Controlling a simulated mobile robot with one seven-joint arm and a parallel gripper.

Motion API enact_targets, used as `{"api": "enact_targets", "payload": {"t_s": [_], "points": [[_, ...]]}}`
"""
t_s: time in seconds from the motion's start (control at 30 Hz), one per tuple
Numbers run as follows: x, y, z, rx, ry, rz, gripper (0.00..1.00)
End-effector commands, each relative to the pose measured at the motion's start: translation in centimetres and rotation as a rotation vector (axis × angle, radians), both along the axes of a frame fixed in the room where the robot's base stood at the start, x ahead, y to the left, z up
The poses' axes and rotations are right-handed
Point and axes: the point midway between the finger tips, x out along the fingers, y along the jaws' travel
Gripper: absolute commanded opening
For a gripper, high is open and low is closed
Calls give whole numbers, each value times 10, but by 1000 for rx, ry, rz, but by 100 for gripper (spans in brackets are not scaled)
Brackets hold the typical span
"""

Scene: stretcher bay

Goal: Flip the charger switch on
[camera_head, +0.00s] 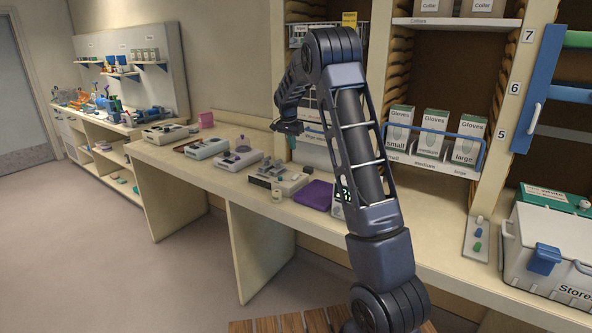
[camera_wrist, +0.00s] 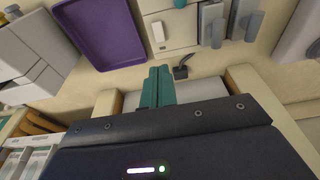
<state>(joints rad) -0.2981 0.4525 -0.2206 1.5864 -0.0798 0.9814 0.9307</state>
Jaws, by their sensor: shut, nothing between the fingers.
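A beige charger-like unit (camera_head: 291,186) stands on the counter, left of the purple tray, with small grey parts on top. In the wrist view the same kind of beige unit (camera_wrist: 180,42) carries a small white raised piece (camera_wrist: 158,31), perhaps its switch, and grey blocks (camera_wrist: 212,22) to the right. I cannot tell the switch's position. My gripper (camera_wrist: 159,73) is shut and empty, its teal fingers just short of the unit's near edge in that picture.
A purple tray (camera_wrist: 98,30) lies left of the unit. A short black cable or plug (camera_wrist: 181,70) sits at the unit's edge. Other devices (camera_head: 236,160) line the counter to the left. Shelves with glove boxes (camera_head: 433,132) and a storage box (camera_head: 552,250) stand to the right.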

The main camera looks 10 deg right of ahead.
Motion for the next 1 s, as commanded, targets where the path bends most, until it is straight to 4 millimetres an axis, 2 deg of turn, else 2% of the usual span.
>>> {"api": "enact_targets", "payload": {"t_s": [0.17, 0.27, 0.8, 1.0], "points": [[1, -1, -9, 0, 1, 0, 0], [3, -3, -22, -1, 3, -1, 0], [17, -17, -111, -1, 2, 0, 0], [20, -20, -131, 0, 1, 0, 0]]}}
